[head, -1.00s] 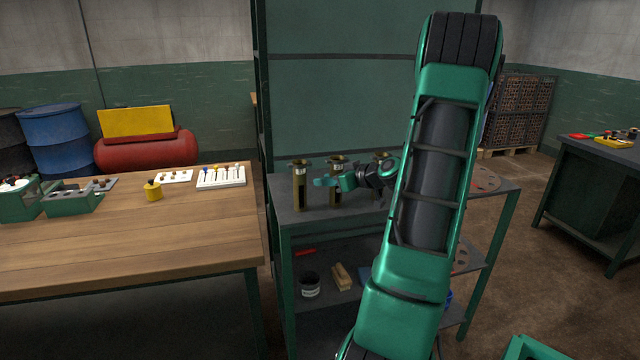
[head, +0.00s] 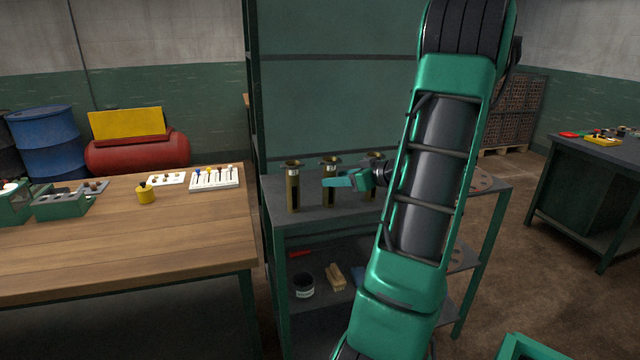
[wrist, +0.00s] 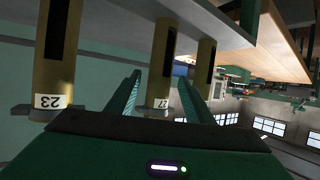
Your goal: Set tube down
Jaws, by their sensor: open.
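Three brass tubes with flared tops and dark slots stand upright on the grey top of a metal cart (head: 310,221): a left tube (head: 292,190), a middle tube (head: 330,166) and a right tube (head: 375,158), partly hidden by my arm. My gripper (head: 328,183) is open at the middle tube, its green fingers crossing the tube's body in the head view. The wrist view is upside down. There my open gripper (wrist: 159,77) has the tube labelled 27 (wrist: 160,75) showing between its fingers. The tube labelled 23 (wrist: 55,65) stands to the left. Finger contact cannot be told.
A wooden workbench (head: 130,240) stands left, with a yellow weight (head: 145,194) and a white rack (head: 215,179). The cart's lower shelf holds a black pot (head: 304,286) and a wooden block (head: 335,277). A dark bench (head: 580,190) stands far right.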

